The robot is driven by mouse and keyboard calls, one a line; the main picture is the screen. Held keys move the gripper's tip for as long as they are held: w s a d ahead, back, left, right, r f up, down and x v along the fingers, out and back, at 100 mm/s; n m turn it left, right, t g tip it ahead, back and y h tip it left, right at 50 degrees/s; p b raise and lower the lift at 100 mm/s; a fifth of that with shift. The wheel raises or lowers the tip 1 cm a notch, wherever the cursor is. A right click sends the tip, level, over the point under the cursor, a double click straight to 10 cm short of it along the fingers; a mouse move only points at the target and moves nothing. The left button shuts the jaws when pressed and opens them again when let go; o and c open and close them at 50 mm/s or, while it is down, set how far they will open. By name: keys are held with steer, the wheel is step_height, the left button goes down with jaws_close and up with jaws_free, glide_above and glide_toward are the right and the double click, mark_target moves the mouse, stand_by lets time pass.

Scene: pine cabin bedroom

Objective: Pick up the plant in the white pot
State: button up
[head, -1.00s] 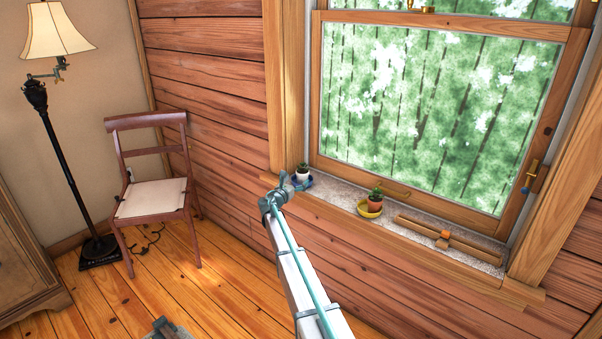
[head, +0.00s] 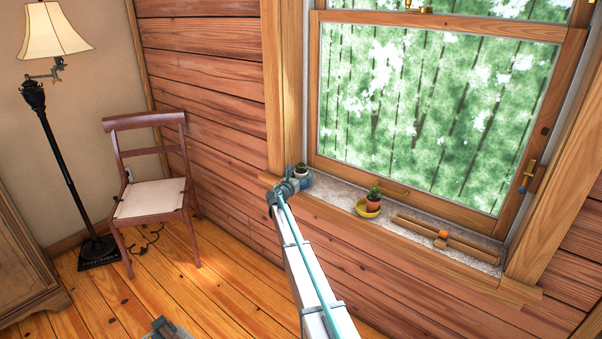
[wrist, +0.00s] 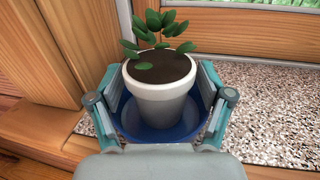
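The plant in the white pot (wrist: 160,99) stands upright in a blue saucer (wrist: 135,128) at the left end of the window sill. It has dark soil and several small green leaves. My gripper (wrist: 161,88) is open, with one finger on each side of the pot. Gaps show between the fingers and the pot wall, so it does not look gripped. In the head view my gripper (head: 296,180) is at the sill's left end and partly hides the white pot (head: 302,170).
A second plant in a terracotta pot (head: 373,202) on a yellow saucer (head: 362,212) stands further right on the sill. The window frame (wrist: 91,60) rises close to the left finger.

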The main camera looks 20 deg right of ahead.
steer(key=c, duration=1.1)
steer(key=shift+r, duration=0.1)
